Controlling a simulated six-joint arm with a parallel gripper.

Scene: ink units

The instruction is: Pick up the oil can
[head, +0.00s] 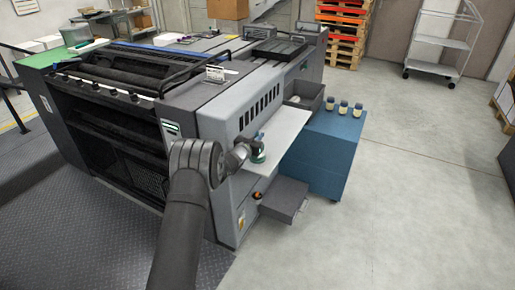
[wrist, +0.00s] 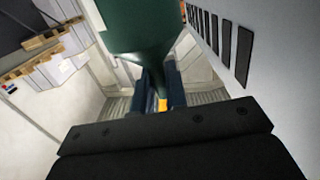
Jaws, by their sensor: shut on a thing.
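The dark green oil can (wrist: 148,28) fills the top middle of the wrist view and tapers towards my gripper (wrist: 160,92). The two blue fingers are closed on its narrow part. A small yellow patch shows between the fingers. In the head view, my gripper (head: 257,146) is at the front left end of the white shelf (head: 286,137) on the press side. A small green part of the can (head: 258,157) shows there. I cannot tell whether the can touches the shelf or is just above it.
A blue cabinet (head: 325,160) stands right of the shelf with three small jars (head: 343,107) on top. A grey bin (head: 308,93) sits behind the shelf. A grey box (head: 284,200) juts out below it. The large press (head: 190,110) is to the left. Open floor lies right.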

